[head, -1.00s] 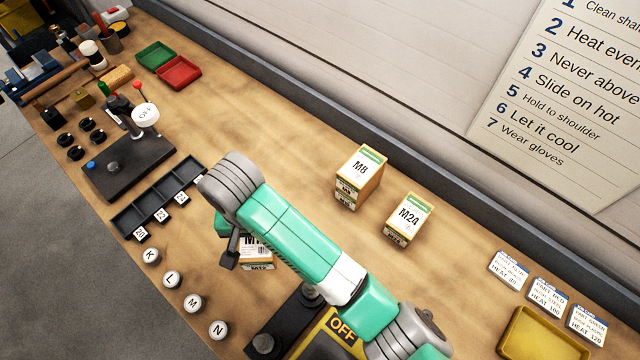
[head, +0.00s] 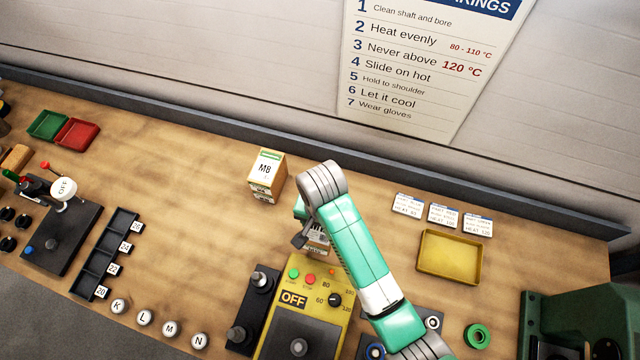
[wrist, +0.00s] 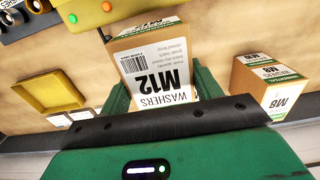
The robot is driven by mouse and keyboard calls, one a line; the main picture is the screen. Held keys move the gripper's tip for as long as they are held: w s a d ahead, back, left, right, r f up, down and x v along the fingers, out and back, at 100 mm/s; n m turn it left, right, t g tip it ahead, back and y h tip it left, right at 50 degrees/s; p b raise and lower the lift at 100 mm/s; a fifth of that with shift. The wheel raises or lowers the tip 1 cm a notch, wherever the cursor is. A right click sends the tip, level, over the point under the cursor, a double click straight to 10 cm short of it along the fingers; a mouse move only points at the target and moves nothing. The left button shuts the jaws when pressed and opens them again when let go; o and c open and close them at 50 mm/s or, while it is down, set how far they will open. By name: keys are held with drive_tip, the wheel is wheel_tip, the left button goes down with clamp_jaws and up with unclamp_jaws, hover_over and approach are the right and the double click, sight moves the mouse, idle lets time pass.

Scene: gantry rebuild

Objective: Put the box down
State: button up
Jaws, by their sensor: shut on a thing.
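The M12 washers box (wrist: 160,70), cardboard with a white label, is between the green jaws of my gripper (wrist: 163,92) in the wrist view. My gripper is shut on it. In the head view my arm covers much of the gripper (head: 303,222), and only part of a box (head: 316,243) shows below it, right of the M8 box. The M24 box is not visible in either current view. I cannot tell whether the held box touches anything beneath it.
The M8 box (head: 265,178) stands left of my gripper; it also shows in the wrist view (wrist: 268,86). A yellow control unit (head: 325,290) is in front. A yellow tray (head: 449,257) and several label cards (head: 444,215) lie right. Bench left of the M8 box is clear.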

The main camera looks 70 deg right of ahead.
drive_tip(key=w+d, duration=0.2)
drive_tip(key=d, duration=0.2)
drive_tip(key=w+d, duration=0.1)
drive_tip(key=d, duration=0.3)
drive_tip(key=w+d+f, duration=0.1)
drive_tip(key=w+d, duration=0.1)
drive_tip(key=d, duration=0.2)
drive_tip(key=shift+w+d, duration=0.3)
drive_tip(key=shift+f, duration=1.8)
drive_tip(key=shift+b, duration=0.3)
drive_tip(key=shift+f, duration=0.2)
drive_tip(key=o, duration=1.3)
drive_tip(key=shift+r, duration=0.15)
wheel_tip(320, 180, up, 12)
